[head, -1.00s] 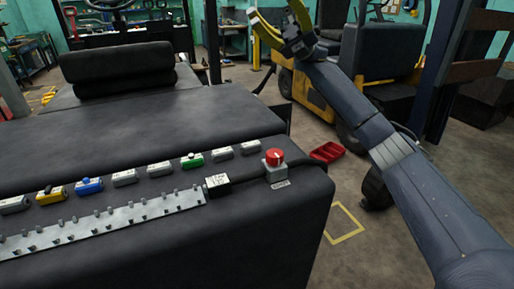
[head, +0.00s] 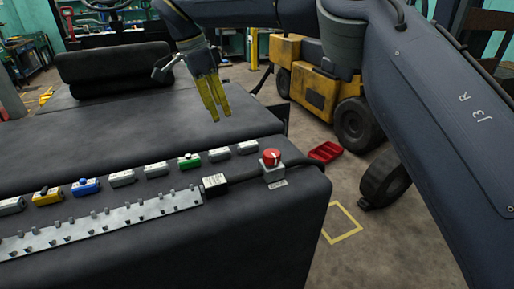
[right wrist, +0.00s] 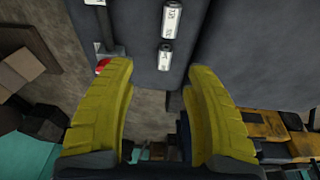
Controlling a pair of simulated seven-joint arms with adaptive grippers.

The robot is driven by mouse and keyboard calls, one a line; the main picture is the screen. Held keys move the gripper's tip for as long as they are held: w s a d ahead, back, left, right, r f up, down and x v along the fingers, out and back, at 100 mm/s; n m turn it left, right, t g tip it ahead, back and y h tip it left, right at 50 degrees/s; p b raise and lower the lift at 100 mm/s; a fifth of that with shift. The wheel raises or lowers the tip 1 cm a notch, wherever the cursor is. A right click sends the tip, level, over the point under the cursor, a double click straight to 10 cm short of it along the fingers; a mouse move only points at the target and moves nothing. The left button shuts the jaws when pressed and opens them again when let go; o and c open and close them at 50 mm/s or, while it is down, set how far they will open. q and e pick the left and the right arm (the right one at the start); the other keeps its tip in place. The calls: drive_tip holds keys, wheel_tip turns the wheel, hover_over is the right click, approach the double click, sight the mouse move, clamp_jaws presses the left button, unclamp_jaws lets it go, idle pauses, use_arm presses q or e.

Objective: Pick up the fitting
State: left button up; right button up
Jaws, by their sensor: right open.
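A row of small block-shaped fittings lies on the black padded top in the head view; I cannot tell which one the task means. They include a green one (head: 190,162), a blue one (head: 86,187), a yellow one (head: 47,197) and several grey ones, such as the one at the right end (head: 248,147). My right gripper (head: 220,116) points down above the padded top, behind the row, with its yellow fingers open and empty. The right wrist view shows the open fingers (right wrist: 160,70) with two grey fittings (right wrist: 166,54) beyond them. My left gripper is out of view.
A red knob on a grey box (head: 272,158) stands at the right end, beside a white-labelled block (head: 215,183). A pegged metal strip (head: 100,222) runs in front of the row. A red tray (head: 325,152) lies on the floor. A yellow forklift (head: 310,88) stands behind.

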sight(248, 143)
drive_tip(key=shift+t+h, duration=0.5)
drive_tip(key=shift+h, duration=0.2)
drive_tip(key=x, duration=0.5)
drive_tip(key=w+d+x, duration=0.1)
drive_tip(key=x, duration=0.5)
drive_tip(key=d+r+x, duration=0.1)
drive_tip(key=x, duration=0.5)
drive_tip(key=shift+w, duration=0.35)
drive_tip(key=shift+r, duration=0.1)
clamp_jaws()
